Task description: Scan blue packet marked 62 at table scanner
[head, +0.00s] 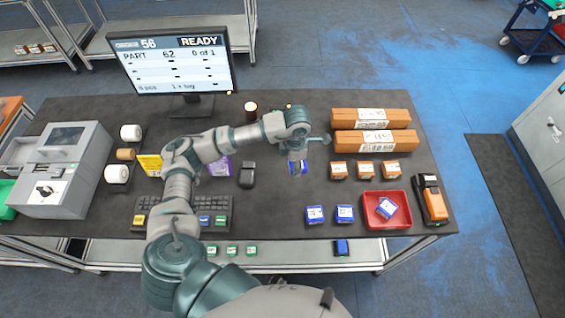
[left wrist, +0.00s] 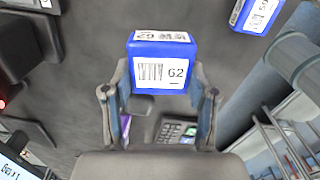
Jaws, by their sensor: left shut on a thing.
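My left gripper (head: 298,150) hangs above the middle of the dark table and is shut on a blue packet (head: 298,168). In the left wrist view, the packet (left wrist: 162,62) sits between the fingertips of the gripper (left wrist: 160,92), with a white label reading 62 and a barcode facing the camera. It appears held above the table. A small black device (head: 247,174) stands on the table to the left of the packet; I cannot tell surely whether it is the table scanner. The monitor (head: 172,62) reads READY, PART 62, 0 of 1. My right gripper is not in view.
Blue packets (head: 315,214) lie at the front, another in a red tray (head: 372,222). An orange and black handheld device (head: 430,200) stands at right. Orange-brown boxes (head: 365,169) and long cartons (head: 372,142) lie behind. A keyboard (head: 215,215) and grey machine (head: 65,170) are left.

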